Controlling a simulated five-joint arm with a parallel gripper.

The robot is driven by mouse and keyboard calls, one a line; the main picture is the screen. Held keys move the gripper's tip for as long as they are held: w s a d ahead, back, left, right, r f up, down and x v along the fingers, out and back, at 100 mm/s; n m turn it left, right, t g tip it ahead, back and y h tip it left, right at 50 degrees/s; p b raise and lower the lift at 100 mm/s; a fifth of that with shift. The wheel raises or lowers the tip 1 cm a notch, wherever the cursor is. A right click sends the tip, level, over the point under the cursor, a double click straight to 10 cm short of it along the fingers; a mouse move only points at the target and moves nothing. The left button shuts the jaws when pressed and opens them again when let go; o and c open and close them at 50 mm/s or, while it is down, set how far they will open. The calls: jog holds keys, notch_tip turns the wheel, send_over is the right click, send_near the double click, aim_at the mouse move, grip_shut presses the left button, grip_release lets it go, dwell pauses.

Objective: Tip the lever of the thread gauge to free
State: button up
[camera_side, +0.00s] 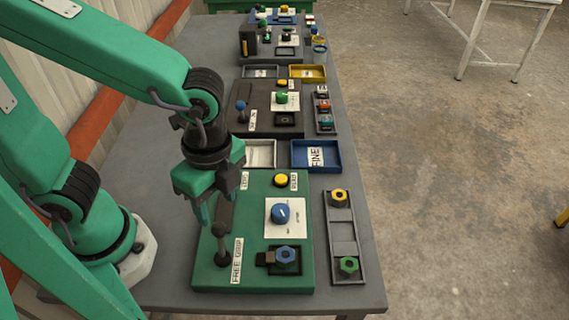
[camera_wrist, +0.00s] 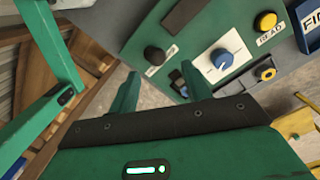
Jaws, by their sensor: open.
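The thread gauge (camera_side: 260,275) is a green panel at the front of the bench; it also shows in the wrist view (camera_wrist: 235,20). Its lever has a dark round knob (camera_side: 219,230), near the white "FREE GRIP" label (camera_side: 237,260). The knob shows in the wrist view (camera_wrist: 154,55), out past my fingertips. My gripper (camera_side: 209,214) points down over the left side of the panel, its fingers open with nothing between them. In the wrist view my gripper (camera_wrist: 161,85) has both green fingers apart. I cannot tell whether a finger touches the lever, part of which is hidden.
The panel has a blue dial (camera_side: 281,214), a yellow button (camera_side: 282,180) and a blue nut (camera_side: 285,255). A dark tray (camera_side: 343,230) with yellow and green nuts lies to the right. A blue bin (camera_side: 335,165) and white bin (camera_side: 260,153) stand behind. More stations fill the far bench.

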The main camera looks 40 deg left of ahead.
aim_at(219, 225)
jog(key=shift+f, duration=0.15)
jog(key=shift+s+d+f, duration=0.1)
jog(key=shift+s+f, duration=0.1)
jog(key=shift+f, duration=1.7)
jog(key=shift+s+f, duration=0.2)
jog(key=shift+f, duration=1.65)
